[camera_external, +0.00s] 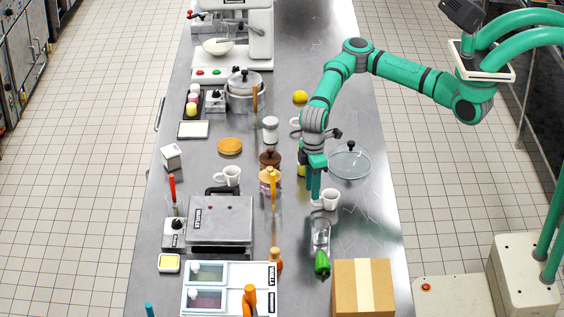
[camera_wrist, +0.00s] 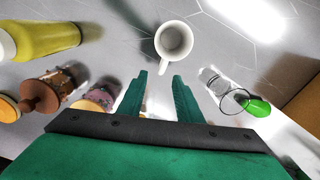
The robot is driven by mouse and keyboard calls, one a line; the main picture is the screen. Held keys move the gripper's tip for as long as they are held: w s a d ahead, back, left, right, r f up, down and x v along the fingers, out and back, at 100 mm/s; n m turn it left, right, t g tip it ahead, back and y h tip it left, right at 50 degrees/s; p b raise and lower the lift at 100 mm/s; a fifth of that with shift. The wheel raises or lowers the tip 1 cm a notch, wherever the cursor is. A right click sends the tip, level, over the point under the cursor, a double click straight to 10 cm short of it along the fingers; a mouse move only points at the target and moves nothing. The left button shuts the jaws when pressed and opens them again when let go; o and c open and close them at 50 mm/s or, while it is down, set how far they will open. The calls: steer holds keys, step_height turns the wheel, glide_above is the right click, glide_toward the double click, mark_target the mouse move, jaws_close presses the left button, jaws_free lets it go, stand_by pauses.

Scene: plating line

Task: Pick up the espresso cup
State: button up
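A small white cup (camera_external: 331,200) stands upright on the steel counter, just right of my gripper's tips in the external view. In the wrist view the white cup (camera_wrist: 174,40) lies beyond the fingertips, its open mouth toward the camera and its handle pointing to the gap between them. My gripper (camera_external: 316,198) reaches down at the counter. In the wrist view my gripper (camera_wrist: 159,78) is open, its two green fingers apart with nothing clasped. Whether the handle tip is between the fingertips or just past them I cannot tell.
Near the cup are a clear glass (camera_external: 320,236) lying down, a green pepper (camera_external: 322,263), a cardboard box (camera_external: 364,287) and a glass lid (camera_external: 350,160). Another white mug (camera_external: 230,176) stands left. Jars (camera_external: 270,182) stand left of my gripper. Counter right of the cup is clear.

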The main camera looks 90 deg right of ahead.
step_height(320, 180, down, 5)
steer(key=shift+s+a+r, duration=0.1)
jaws_close()
steer(key=shift+r, duration=0.1)
stand_by(0.3)
steer(key=shift+r, duration=0.5)
step_height(320, 180, up, 2)
steer(key=shift+r, duration=0.15)
steer(key=s+d+r, duration=0.2)
steer(key=s+r, duration=0.7)
steer(key=s, duration=0.4)
steer(key=shift+s+d+r, duration=0.3)
steer(key=shift+s+d, duration=0.05)
steer(key=shift+d, duration=0.05)
